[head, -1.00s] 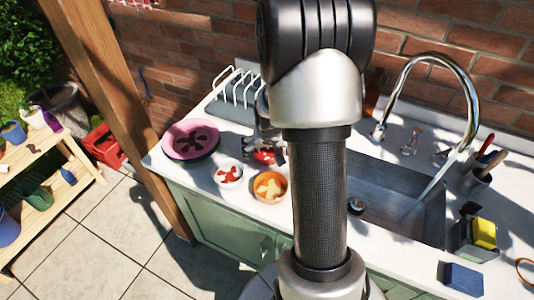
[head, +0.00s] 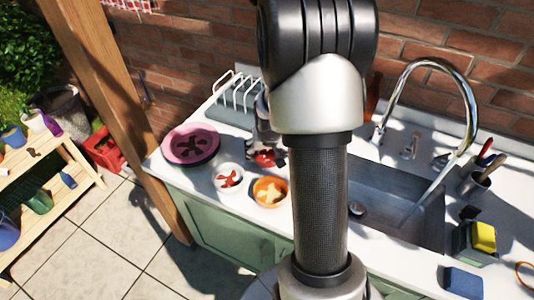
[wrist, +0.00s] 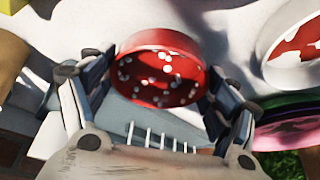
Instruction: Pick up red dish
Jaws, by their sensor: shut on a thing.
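The red dish (wrist: 160,68) is a small round red bowl with pale spots, seen in the wrist view between the two fingers of my gripper (wrist: 158,82). The fingers press on opposite sides of it. In the head view the red dish (head: 265,158) is partly hidden below my gripper (head: 268,146), left of my arm. My gripper is shut on it. Whether the dish is clear of the counter cannot be told.
A white bowl (head: 228,177) and an orange bowl (head: 270,191) stand close in front. A pink plate (head: 190,146) lies to the left. A dish rack (head: 238,97) is behind. The sink (head: 400,200) lies right of my arm.

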